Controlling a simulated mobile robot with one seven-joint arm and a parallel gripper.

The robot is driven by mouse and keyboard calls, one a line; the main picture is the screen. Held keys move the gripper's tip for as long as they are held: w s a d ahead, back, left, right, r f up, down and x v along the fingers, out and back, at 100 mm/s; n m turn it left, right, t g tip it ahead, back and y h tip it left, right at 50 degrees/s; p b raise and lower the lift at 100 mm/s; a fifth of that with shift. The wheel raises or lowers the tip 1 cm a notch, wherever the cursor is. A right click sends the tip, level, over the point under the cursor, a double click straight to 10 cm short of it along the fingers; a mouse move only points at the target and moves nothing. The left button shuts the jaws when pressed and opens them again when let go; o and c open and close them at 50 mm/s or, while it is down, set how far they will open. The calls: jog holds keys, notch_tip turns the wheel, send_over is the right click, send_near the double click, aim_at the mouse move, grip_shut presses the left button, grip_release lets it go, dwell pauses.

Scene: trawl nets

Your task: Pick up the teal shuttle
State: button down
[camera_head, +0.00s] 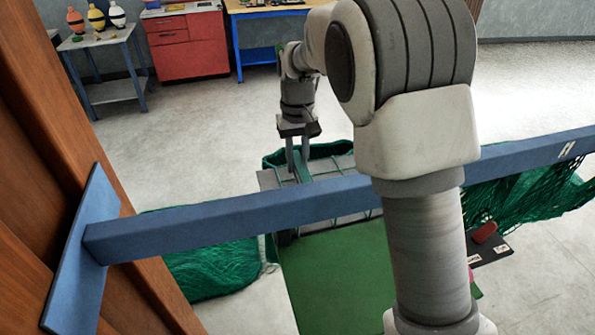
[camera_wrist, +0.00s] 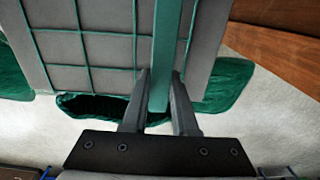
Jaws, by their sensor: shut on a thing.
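The teal shuttle is a long, flat bar; in the wrist view (camera_wrist: 166,40) it runs from the top edge down between the fingers. My gripper (camera_wrist: 160,78) is shut on it, one finger on each side. In the head view my gripper (camera_head: 298,168) points down behind the blue beam, with a bit of the teal shuttle (camera_head: 303,166) showing between its fingers. The shuttle passes over a grey panel (camera_wrist: 85,52) strung with green mesh lines. I cannot tell whether the shuttle touches the panel. The beam hides its lower part in the head view.
A blue beam (camera_head: 230,218) crosses in front of my gripper. Green netting lies at left (camera_head: 215,268) and hangs at right (camera_head: 525,195). A green mat (camera_head: 335,280) lies below the beam. A red cabinet (camera_head: 187,45) and blue bench stand behind. Open floor lies at left.

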aim_at(301, 166)
notch_tip(301, 166, up, 14)
dwell(0.3)
jog(key=shift+s, duration=0.1)
jog(key=s+d+b, duration=0.3)
jog(key=s+b, duration=0.1)
jog(key=s, duration=0.7)
jog(key=s+d+b, duration=0.3)
jog(key=s+b, duration=0.2)
jog(key=s, duration=0.6)
jog(key=shift+s+d, duration=0.3)
jog(key=shift+s, duration=0.1)
dwell(0.6)
jog(key=shift+r, duration=0.1)
jog(key=shift+d, duration=0.1)
